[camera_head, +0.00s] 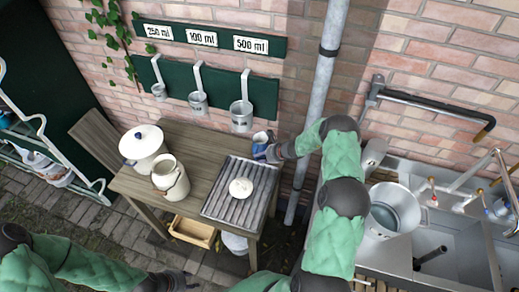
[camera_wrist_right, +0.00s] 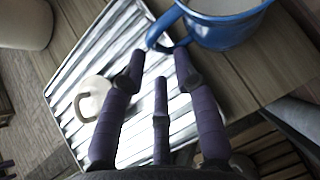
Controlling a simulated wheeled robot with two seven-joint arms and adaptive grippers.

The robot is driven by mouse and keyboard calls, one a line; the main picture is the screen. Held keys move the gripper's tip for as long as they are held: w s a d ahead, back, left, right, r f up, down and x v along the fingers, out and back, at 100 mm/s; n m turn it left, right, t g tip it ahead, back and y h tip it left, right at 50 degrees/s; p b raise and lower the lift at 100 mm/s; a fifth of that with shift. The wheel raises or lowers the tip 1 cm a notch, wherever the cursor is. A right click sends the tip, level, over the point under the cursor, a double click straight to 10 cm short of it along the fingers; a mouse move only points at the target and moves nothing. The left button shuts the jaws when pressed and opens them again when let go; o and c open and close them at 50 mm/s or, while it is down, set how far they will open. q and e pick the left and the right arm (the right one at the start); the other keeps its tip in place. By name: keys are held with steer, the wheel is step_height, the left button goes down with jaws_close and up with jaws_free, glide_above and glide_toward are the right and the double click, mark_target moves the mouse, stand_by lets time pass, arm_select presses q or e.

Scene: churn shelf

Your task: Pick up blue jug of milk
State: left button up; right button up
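The blue jug (camera_head: 259,143) stands at the back right of the wooden table, by the wall, partly hidden by my right gripper (camera_head: 272,152). In the right wrist view the jug (camera_wrist_right: 228,32) is at the top, with a whitish inside and its handle pointing left. There my right gripper (camera_wrist_right: 160,56) has its purple fingers spread apart, with the tips close to the handle. I cannot tell whether they touch it. My left gripper (camera_head: 178,281) is low in the head view, away from the table; its fingers are too small and dark to read.
A ribbed metal drainer (camera_head: 215,206) with a white lid (camera_head: 241,188) lies on the table (camera_head: 198,147). A cream can (camera_head: 170,178) and a lidded white pot (camera_head: 143,146) stand left. Measuring ladles (camera_head: 241,113) hang above. A pipe (camera_head: 322,85) and sink (camera_head: 455,255) are right.

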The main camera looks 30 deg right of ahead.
steer(key=shift+x, duration=2.45)
steer(key=shift+a+r, duration=0.1)
steer(key=shift+a, duration=0.1)
steer(key=shift+w+r, duration=0.1)
jaws_close()
